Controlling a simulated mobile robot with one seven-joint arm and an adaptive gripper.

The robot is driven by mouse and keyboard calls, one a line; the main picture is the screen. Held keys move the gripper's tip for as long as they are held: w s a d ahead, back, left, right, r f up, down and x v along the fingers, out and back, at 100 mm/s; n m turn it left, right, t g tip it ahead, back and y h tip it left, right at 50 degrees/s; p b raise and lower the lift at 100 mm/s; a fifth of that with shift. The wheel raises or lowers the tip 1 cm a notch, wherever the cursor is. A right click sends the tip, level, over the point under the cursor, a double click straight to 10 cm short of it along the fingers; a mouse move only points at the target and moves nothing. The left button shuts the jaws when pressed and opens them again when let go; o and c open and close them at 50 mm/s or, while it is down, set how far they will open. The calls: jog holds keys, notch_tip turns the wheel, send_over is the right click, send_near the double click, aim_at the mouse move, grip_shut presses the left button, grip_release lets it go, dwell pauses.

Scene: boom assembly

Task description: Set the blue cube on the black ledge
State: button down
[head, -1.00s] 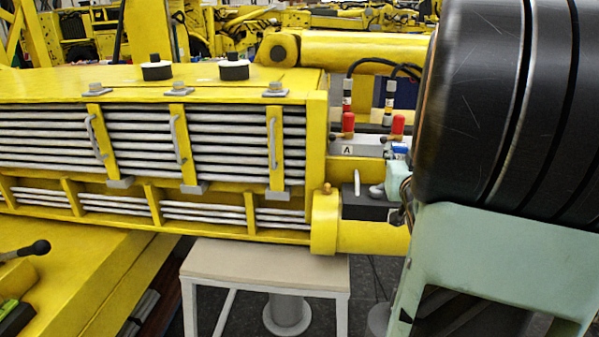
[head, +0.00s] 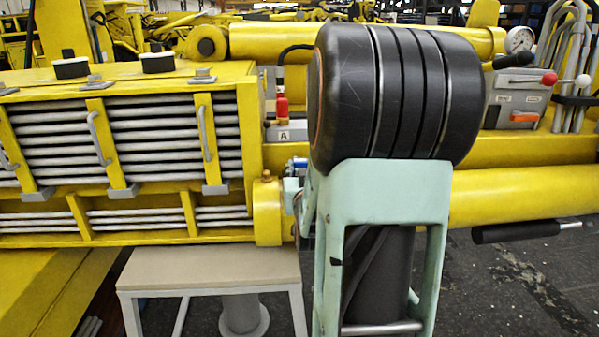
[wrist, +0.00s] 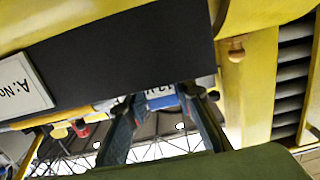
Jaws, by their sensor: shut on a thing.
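The blue cube (wrist: 162,97), with white markings on it, sits between the fingers of my gripper (wrist: 165,108) in the wrist view. My gripper is shut on it. In the head view a small blue patch that looks like the cube (head: 298,162) shows just above my gripper (head: 293,186), mostly hidden by my arm. A flat black surface, seemingly the black ledge (wrist: 130,50), fills the upper part of the wrist view, beside the cube. I cannot tell whether they touch. In the head view the ledge is hidden behind my arm.
The yellow machine with grey slats (head: 150,135) stands left of my gripper. A yellow cylinder (head: 530,193) runs right. A beige-topped stool (head: 210,268) stands below.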

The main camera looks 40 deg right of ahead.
jog(key=shift+r, duration=0.1)
jog(key=c, duration=1.6)
grip_release()
